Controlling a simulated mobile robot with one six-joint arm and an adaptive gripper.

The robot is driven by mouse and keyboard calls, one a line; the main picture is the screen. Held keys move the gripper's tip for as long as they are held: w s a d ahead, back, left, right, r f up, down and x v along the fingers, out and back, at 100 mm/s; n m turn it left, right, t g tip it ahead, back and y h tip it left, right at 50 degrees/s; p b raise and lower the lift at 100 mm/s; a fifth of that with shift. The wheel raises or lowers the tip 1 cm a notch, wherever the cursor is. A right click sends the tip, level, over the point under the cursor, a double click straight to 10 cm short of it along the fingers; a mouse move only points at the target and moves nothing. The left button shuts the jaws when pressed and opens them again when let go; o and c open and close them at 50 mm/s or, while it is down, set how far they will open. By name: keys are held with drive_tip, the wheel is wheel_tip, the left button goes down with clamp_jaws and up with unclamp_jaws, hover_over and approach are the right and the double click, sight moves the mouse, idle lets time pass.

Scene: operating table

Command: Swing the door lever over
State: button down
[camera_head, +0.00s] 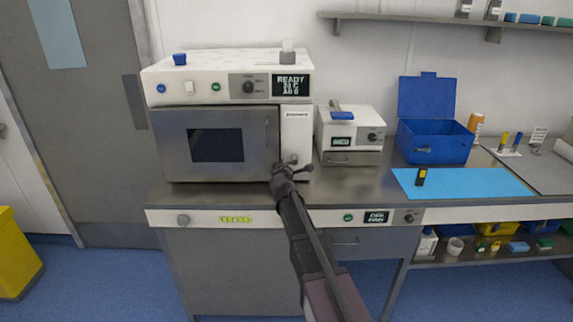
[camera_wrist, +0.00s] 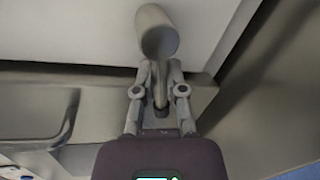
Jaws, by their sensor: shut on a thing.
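The door lever (camera_head: 304,169) is on the white panel at the right of the steriliser door (camera_head: 215,145), and only a small part shows past my gripper in the head view. The dark grey door with its window looks closed. My gripper (camera_head: 284,170) is at the lever. In the wrist view, the lever's round grey end (camera_wrist: 157,35) stands out above my gripper (camera_wrist: 159,75). Its narrow bar runs down between the two fingers, which are shut on it. The fingers hide part of the bar.
The steriliser stands on a steel bench (camera_head: 390,178). A small white device (camera_head: 350,135), a blue open box (camera_head: 434,142) and a blue mat (camera_head: 462,183) are to the right. A yellow bin (camera_head: 15,255) is at the left. The floor left of the bench is clear.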

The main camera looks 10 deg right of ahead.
drive_tip(key=shift+a+r+m+y, duration=0.1)
drive_tip(key=shift+r+m+y, duration=0.2)
drive_tip(key=shift+m, duration=0.3)
drive_tip(key=shift+w, duration=0.1)
drive_tip(key=c, duration=0.7)
unclamp_jaws()
drive_tip(key=shift+f, duration=0.1)
